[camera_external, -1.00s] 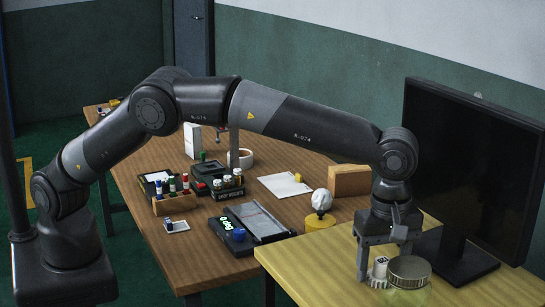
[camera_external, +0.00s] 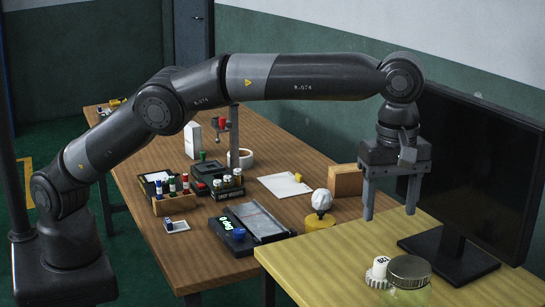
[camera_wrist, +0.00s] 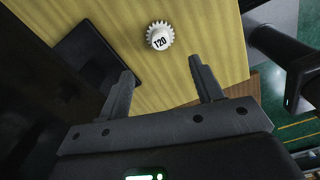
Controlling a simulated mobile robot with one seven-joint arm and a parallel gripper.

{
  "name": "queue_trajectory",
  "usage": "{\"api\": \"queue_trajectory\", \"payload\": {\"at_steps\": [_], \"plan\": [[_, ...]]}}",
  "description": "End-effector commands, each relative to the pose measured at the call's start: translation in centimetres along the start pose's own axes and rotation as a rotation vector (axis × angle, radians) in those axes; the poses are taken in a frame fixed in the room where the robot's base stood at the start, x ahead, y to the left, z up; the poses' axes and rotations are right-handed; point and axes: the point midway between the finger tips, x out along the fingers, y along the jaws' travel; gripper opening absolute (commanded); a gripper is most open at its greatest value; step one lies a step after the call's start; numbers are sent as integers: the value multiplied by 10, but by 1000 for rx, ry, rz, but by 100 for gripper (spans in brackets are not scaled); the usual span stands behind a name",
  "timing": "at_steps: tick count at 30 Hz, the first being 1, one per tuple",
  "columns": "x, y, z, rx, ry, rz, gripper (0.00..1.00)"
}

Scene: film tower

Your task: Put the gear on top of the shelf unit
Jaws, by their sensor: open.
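The gear is a white toothed piece with a raised hub marked 120 (camera_external: 379,271), standing on the yellow tabletop (camera_external: 330,265) near its front edge in the external view. In the wrist view the gear (camera_wrist: 160,37) lies beyond the fingertips, roughly in line with the gap between them. My gripper (camera_external: 390,212) is open and empty, pointing down above the gear and clear of it. Its two spread fingers (camera_wrist: 162,72) show in the wrist view. I cannot make out a shelf unit for certain in either view.
A round container with a metallic lid (camera_external: 409,268) stands right beside the gear. A large monitor (camera_external: 480,165) stands behind it on its dark base (camera_external: 465,262). The wooden table (camera_external: 190,250) to the left holds vials, a scale-like device, a bulb and a wooden block (camera_external: 346,181).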

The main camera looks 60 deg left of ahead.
Motion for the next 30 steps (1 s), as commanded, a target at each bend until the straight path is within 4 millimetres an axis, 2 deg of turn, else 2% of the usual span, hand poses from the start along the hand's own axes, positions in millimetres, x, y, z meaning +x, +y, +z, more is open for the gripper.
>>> {"api": "queue_trajectory", "payload": {"at_steps": [2, 5, 10, 14, 18, 20, 24, 30], "plan": [[-5, 2, -10, 5, -4, 3, 60], [-22, 7, -37, 33, -20, 16, 60], [-60, 8, -114, 133, -53, 56, 60], [-85, -4, -174, 226, -68, 97, 60], [-106, -27, -235, 329, -72, 146, 60], [-113, -40, -260, 375, -68, 169, 60], [-124, -76, -311, 486, -51, 219, 60], [-126, -138, -372, 649, 4, 286, 60]]}}
